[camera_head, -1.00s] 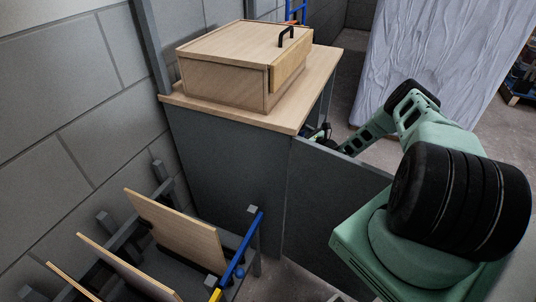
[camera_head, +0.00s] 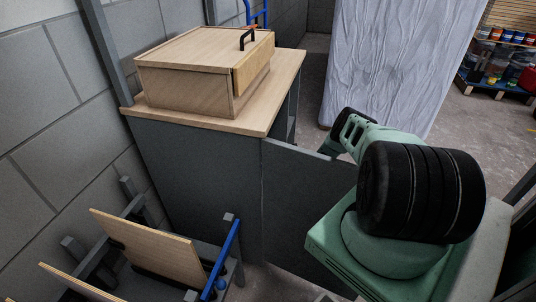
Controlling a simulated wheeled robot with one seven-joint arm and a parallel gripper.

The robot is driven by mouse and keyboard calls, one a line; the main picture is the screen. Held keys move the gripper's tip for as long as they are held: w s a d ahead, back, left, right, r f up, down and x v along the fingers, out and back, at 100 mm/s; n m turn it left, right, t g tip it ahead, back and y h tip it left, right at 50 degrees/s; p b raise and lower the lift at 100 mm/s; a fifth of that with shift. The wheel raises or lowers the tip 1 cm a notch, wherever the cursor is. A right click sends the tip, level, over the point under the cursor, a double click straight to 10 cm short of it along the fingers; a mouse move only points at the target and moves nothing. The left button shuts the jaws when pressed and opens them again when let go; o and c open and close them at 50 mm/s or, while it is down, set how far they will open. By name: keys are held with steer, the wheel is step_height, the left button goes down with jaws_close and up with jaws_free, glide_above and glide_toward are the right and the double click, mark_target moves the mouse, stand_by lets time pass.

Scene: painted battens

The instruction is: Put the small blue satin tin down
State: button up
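I do not see the small blue satin tin that I can make out as such. My gripper is not in view; my green and black arm fills the right middle, and its far end drops out of sight behind the open grey cabinet door (camera_head: 305,205). The cabinet (camera_head: 195,180) is dark grey with a wooden top (camera_head: 285,85). Its inside is mostly hidden from this side by the door. Whether the gripper holds anything cannot be seen.
A wooden box (camera_head: 190,90) with a black handle sits on the cabinet top. A rack with upright wooden boards (camera_head: 150,245) and a blue bar (camera_head: 222,260) stands front left. A pale wrapped panel (camera_head: 390,65) stands behind. Several paint tins (camera_head: 508,37) are far right.

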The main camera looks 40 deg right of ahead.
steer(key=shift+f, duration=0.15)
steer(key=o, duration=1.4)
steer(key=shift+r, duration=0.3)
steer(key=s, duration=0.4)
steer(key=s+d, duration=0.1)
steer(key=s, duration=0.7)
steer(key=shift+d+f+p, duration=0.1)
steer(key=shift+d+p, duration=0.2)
